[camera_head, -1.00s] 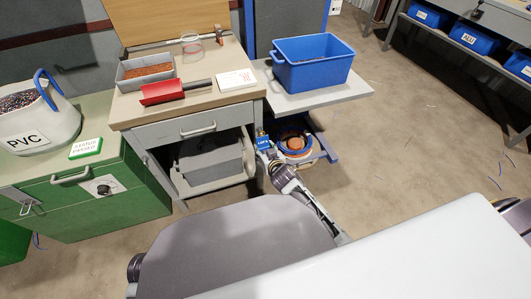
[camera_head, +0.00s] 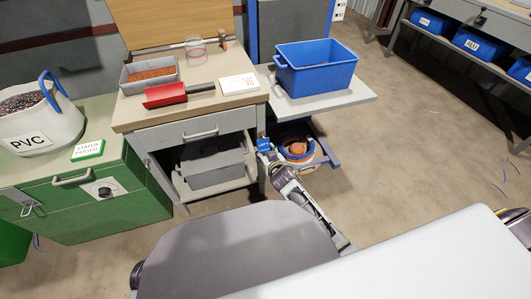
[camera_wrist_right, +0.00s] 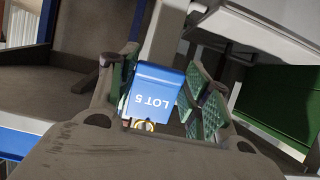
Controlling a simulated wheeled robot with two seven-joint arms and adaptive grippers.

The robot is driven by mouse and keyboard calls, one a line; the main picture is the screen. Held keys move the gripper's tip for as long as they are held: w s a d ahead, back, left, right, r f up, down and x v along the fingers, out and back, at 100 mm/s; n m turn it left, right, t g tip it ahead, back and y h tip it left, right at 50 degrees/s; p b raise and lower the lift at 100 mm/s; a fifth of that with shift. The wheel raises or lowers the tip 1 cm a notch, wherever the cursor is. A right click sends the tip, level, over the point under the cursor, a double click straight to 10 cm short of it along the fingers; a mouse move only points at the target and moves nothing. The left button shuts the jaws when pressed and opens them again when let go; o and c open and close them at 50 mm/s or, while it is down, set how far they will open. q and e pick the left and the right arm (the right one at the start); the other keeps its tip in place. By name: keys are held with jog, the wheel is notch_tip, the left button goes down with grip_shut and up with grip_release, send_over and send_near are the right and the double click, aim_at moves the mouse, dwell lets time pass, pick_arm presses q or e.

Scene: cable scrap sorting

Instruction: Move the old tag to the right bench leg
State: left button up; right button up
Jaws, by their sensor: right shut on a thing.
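My right gripper (camera_wrist_right: 158,80) is shut on a blue tag (camera_wrist_right: 152,92) that reads "LOT 5". The tag also shows in the head view (camera_head: 263,144), by the workbench's front right corner. The grey right bench leg (camera_wrist_right: 164,32) stands just beyond the tag in the wrist view. In the head view the tag and gripper (camera_head: 265,149) cover part of this leg. I cannot tell whether the tag touches the leg. A brass-coloured ring shows at the tag's near end. My left gripper is not in view.
A side shelf (camera_head: 345,100) with a blue bin (camera_head: 315,78) overhangs to the right of the leg. Below it, a cable coil (camera_head: 298,147) lies on a low platform. A grey crate (camera_head: 212,175) sits under the drawer. A green cabinet (camera_head: 95,205) stands left. Open floor lies right.

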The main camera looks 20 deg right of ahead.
dwell(0.4)
jog(key=o, duration=0.6)
jog(key=shift+o, duration=1.3)
jog(key=shift+v, duration=6)
